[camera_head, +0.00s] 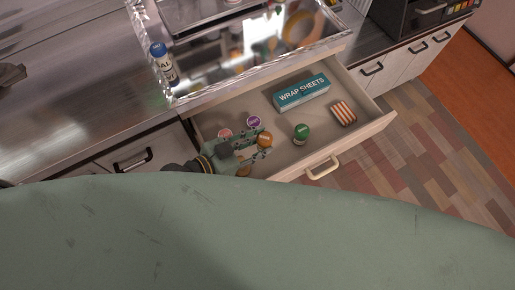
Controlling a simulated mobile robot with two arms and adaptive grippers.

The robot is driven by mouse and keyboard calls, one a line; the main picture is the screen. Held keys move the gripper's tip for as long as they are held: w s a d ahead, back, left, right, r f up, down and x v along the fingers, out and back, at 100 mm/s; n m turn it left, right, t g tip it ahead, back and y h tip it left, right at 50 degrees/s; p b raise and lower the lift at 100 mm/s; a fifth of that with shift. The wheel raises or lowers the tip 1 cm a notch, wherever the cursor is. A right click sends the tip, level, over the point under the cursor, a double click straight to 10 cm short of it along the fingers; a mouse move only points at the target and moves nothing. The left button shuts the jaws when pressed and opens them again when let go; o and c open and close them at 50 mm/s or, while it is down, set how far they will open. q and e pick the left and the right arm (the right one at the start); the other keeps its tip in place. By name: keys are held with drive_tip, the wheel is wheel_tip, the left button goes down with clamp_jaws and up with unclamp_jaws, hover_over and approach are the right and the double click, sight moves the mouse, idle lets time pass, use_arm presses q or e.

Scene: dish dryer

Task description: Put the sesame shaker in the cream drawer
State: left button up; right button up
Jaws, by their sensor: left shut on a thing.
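The cream drawer (377,123) is pulled open below the counter. My left gripper (258,144) reaches over its near left part and is shut on an orange-capped shaker (265,139). That shaker is probably the sesame one, but its label is too small to read. Its body is mostly hidden by the fingers, and I cannot tell whether it touches the drawer floor. My right gripper is not in view.
The drawer also holds a green-capped jar (301,132), a purple-capped one (253,122), a pinkish one (225,133), a teal wrap sheets box (302,92) and a striped item (343,112). A blue-capped salt shaker (162,63) stands by a shiny tray (196,94).

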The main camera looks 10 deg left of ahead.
sight(258, 149)
use_arm(q)
wheel_tip(258, 149, down, 3)
drive_tip(key=shift+b, duration=0.45)
drive_tip(key=shift+f, duration=0.1)
drive_tip(key=shift+f+b, duration=0.65)
drive_tip(key=shift+b, duration=0.05)
drive_tip(key=o, duration=1.2)
drive_tip(key=shift+r, duration=0.1)
